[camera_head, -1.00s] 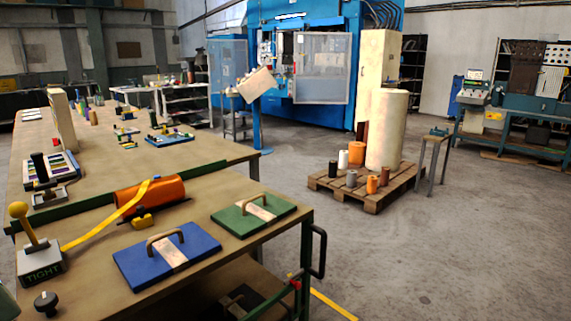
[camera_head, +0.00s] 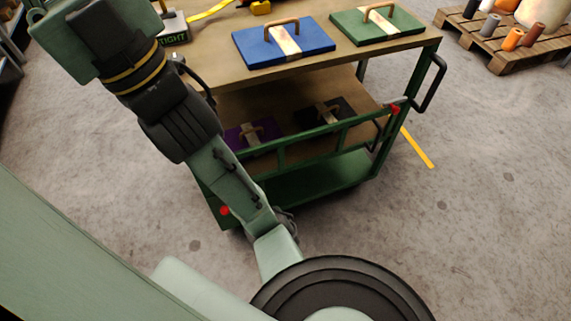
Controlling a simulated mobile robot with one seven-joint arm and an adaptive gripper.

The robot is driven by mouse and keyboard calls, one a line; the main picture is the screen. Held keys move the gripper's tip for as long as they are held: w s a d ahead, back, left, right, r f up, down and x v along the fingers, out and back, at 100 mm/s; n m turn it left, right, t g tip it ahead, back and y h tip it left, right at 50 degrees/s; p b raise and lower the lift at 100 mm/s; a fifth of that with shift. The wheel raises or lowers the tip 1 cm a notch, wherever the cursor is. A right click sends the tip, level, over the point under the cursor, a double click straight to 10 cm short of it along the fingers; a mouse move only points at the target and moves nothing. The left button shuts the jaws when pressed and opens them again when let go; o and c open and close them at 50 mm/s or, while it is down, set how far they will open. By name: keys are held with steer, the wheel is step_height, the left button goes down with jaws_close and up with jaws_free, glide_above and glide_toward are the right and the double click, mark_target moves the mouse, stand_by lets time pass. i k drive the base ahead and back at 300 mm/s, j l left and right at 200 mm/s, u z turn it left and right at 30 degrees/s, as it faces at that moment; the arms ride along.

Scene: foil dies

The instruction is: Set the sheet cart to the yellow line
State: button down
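The green-framed sheet cart (camera_head: 320,190) stands in the middle, with a wooden top and lower shelves. A black handle (camera_head: 432,84) sticks out at its right end. The yellow line (camera_head: 418,148) lies on the floor just right of the cart; its far part is hidden behind the cart's right post. A blue plate (camera_head: 283,43) and a green plate (camera_head: 376,23), both with handles, lie on top. A purple plate (camera_head: 241,137) and a black plate (camera_head: 324,113) lie on the lower shelf. My gripper is out of view; only arm links cross the left side.
A lever box (camera_head: 174,27) marked TIGHT sits at the top's left. A wooden pallet (camera_head: 483,40) with rolls stands at the upper right. The grey floor right of the cart and in front of it is clear.

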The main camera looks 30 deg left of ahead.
mark_target(201, 31)
steer(key=i+l+u, duration=0.1)
steer(key=l, duration=0.2)
steer(key=i+l+u, duration=0.1)
steer(key=l, duration=0.25)
steer(key=i+l+u, duration=0.25)
steer(key=l, duration=0.4)
steer(key=i, duration=0.05)
